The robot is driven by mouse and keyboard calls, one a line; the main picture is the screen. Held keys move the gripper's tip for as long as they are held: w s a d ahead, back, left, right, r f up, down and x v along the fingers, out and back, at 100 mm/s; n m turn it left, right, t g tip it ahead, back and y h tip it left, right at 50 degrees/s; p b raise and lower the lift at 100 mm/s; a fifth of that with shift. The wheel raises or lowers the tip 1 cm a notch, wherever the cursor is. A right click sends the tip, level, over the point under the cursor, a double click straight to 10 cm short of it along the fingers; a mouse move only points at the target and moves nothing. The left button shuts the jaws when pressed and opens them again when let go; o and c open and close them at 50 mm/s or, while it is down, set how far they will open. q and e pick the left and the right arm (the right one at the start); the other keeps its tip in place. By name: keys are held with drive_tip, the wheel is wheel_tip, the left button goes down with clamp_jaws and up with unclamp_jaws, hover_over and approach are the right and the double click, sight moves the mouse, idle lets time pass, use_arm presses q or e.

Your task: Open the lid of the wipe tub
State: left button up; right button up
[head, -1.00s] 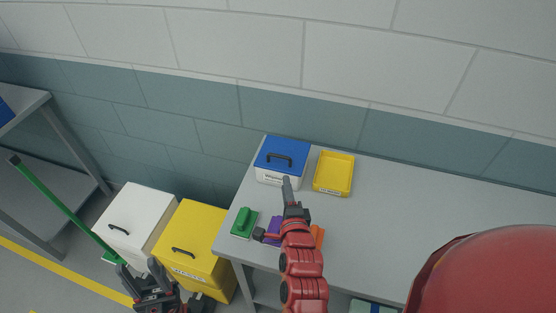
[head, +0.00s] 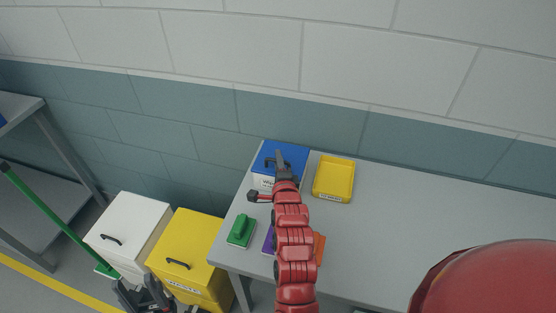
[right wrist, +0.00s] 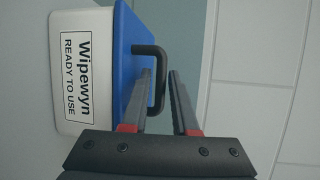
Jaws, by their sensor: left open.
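The wipe tub, a white box (right wrist: 75,72) labelled "Wipewyn READY TO USE" in the right wrist view, has a blue lid (head: 292,150) with a black handle (right wrist: 161,68). It stands on the grey table by the wall, and its lid is closed. My right gripper (head: 281,154) is at the lid and hides part of it in the head view. In the right wrist view its two fingers (right wrist: 164,75) are apart, with the handle's bar showing between them. My left gripper (head: 143,291) is open and low at the bottom left, in front of the bins.
A yellow tray (head: 334,178) lies right of the tub on the grey table (head: 430,215). A green scrubber (head: 241,231), a purple item and an orange item (head: 319,247) lie nearer. White (head: 125,222) and yellow (head: 185,245) bins and a green pole (head: 45,215) stand left. The table's right side is clear.

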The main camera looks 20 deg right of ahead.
clamp_jaws()
idle(1.4)
